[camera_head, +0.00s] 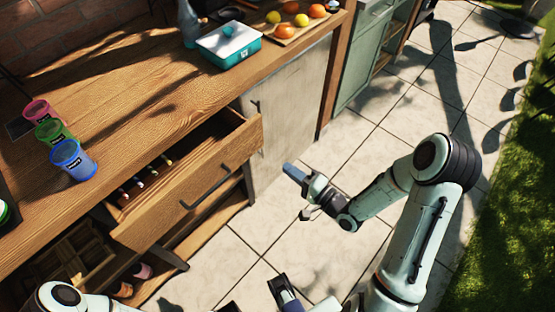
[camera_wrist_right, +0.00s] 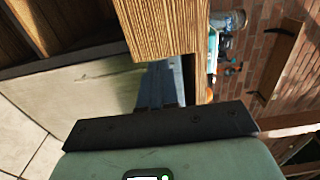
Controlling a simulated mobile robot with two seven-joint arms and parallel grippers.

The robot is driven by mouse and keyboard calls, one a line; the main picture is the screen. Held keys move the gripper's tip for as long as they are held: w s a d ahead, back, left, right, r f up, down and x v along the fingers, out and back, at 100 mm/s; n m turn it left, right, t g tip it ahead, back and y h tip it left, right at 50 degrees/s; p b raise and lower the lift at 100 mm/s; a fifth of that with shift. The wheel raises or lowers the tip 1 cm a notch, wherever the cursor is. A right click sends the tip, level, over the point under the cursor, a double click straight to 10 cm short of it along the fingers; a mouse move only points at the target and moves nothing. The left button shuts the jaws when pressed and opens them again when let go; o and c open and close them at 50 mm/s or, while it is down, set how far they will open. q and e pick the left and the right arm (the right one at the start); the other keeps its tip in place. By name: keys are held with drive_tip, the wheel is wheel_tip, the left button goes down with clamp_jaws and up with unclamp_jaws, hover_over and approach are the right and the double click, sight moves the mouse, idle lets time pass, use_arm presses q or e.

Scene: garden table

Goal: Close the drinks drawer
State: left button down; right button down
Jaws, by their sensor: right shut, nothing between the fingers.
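The wooden drinks drawer (camera_head: 190,190) is pulled out of the table's front, with a dark bar handle (camera_head: 206,186) on its face. Several small bottles lie inside it. My right gripper (camera_head: 291,171) is shut and empty, to the right of the drawer front and apart from it in the head view. In the right wrist view its fingers (camera_wrist_right: 160,85) point past a wooden edge that partly covers them. My left gripper (camera_head: 287,290) shows only in part at the bottom edge of the head view; its jaws are unclear.
On the wooden tabletop (camera_head: 140,90) stand pink, green and blue cups (camera_head: 72,160), a teal box (camera_head: 229,45) and a board with fruit (camera_head: 300,25). An open shelf with crates (camera_head: 75,255) lies under the drawer. The tiled floor before it is clear.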

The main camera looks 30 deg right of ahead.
sight(252, 142)
use_arm(q)
drive_tip(key=shift+w+f+b, duration=0.15)
drive_tip(key=shift+f+b, duration=0.15)
drive_tip(key=shift+b, duration=0.05)
use_arm(e)
drive_tip(key=x, duration=1.2)
drive_tip(key=shift+w+a+f, duration=0.1)
drive_tip(key=shift+w, duration=0.1)
